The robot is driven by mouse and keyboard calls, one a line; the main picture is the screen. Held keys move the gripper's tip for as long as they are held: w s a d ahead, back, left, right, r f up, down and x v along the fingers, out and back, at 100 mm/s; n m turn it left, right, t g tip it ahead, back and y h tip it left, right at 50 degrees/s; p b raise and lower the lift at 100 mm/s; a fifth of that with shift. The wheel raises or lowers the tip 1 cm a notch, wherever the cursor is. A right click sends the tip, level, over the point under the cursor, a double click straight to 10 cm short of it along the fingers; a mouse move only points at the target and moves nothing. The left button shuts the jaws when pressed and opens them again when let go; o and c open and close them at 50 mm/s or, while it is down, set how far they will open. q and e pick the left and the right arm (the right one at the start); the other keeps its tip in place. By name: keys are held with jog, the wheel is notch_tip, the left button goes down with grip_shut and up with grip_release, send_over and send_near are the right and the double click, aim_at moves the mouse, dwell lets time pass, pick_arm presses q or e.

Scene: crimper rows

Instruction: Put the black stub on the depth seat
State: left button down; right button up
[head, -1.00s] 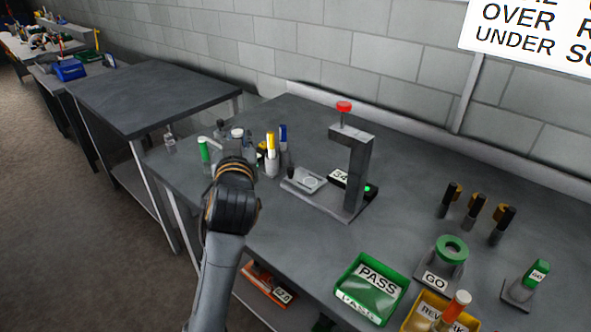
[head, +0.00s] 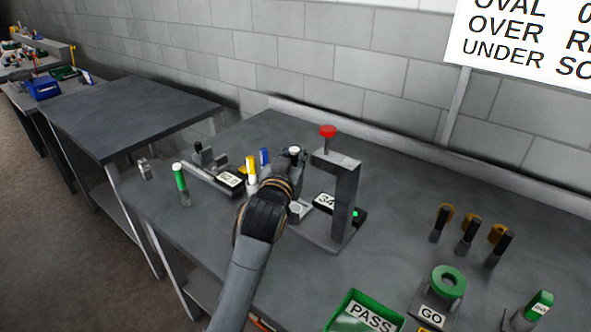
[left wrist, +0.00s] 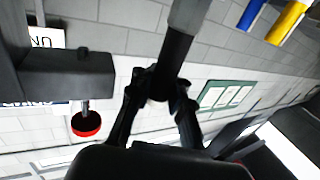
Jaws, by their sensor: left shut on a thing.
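My left gripper (head: 292,168) is shut on the black stub (head: 294,153), whose light grey end points up in the head view. In the left wrist view the stub (left wrist: 174,55) stands between the two fingers (left wrist: 158,88), black near them and grey farther out. A grey stand (head: 344,195) with a red knob on top, a small display and a green light is just right of the gripper. A pale round pad (head: 297,207) on its base looks like the depth seat; my arm partly hides it. The stub is above and apart from it. My right gripper is not in view.
The red knob (left wrist: 86,124) is close in the left wrist view. Several black-and-gold pieces, the GO gauge (head: 440,290) and PASS bin (head: 350,304) stand right.

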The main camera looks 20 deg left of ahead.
pick_arm(q)
jog(key=w+f, duration=0.3)
jog(key=f, duration=0.3)
jog(key=shift+a+f+p, duration=0.3)
jog(key=shift+a+p, duration=0.05)
jog(key=shift+a, duration=0.1)
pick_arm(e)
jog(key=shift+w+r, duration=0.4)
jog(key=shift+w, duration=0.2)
pick_arm(q)
jog(key=shift+f, duration=0.1)
jog(key=c, duration=1.2)
grip_release()
jog(key=shift+f, duration=0.1)
jog(key=s, duration=0.4)
jog(key=s+b, duration=0.1)
jog(key=s, duration=0.7)
jog(key=shift+d+r, duration=0.2)
jog(key=shift+d, duration=0.15)
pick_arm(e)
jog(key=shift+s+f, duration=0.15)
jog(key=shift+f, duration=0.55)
